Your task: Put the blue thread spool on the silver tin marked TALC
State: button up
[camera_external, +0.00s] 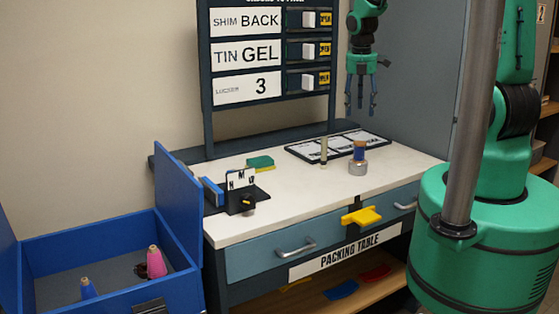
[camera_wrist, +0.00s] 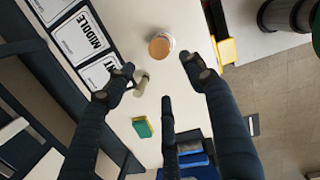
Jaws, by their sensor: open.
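A blue thread spool (camera_external: 359,151) with brown ends stands upright on a short silver tin (camera_external: 358,169) on the right part of the white table. In the wrist view the spool's brown top (camera_wrist: 160,47) covers most of the tin, and only a pale rim shows around it. No TALC mark is readable on the tin from here. My gripper (camera_external: 361,108) hangs above the table, fingers down, well above the spool and apart from it. In the wrist view my gripper (camera_wrist: 160,84) has its fingers spread, with nothing between them.
A thin pale peg (camera_external: 323,151) stands left of the tin, before a labelled board (camera_external: 338,144). A green-yellow block (camera_external: 260,163) and black stand (camera_external: 246,199) lie left. A yellow piece (camera_external: 361,216) juts from the front edge. Blue box (camera_external: 105,240) holds blue and pink cones.

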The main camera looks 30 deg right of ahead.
jog(key=s+a+r+m+t, duration=0.1)
jog(key=s+a+r+m, duration=0.15)
jog(key=r, duration=0.35)
jog(key=s+a+r+m, duration=0.1)
jog(key=s+r+m, duration=0.15)
jog(key=r, duration=0.35)
jog(key=s+a+r+m+t, duration=0.1)
jog(key=s+a+r+m, duration=0.2)
jog(key=s+r+m, duration=0.2)
jog(key=s+a+r+m+t+y, duration=0.1)
jog(key=s+a+r+m, duration=0.2)
jog(key=s, duration=0.6)
jog(key=s+a+r+m+t, duration=0.1)
jog(key=s+a+r+m, duration=0.2)
jog(key=s+r+m, duration=0.4)
jog(key=shift+a+r+m+t, duration=0.2)
jog(key=shift+r+m+t, duration=0.25)
jog(key=shift+m, duration=0.35)
notch_tip(320, 180, down, 3)
jog(key=b, duration=0.3)
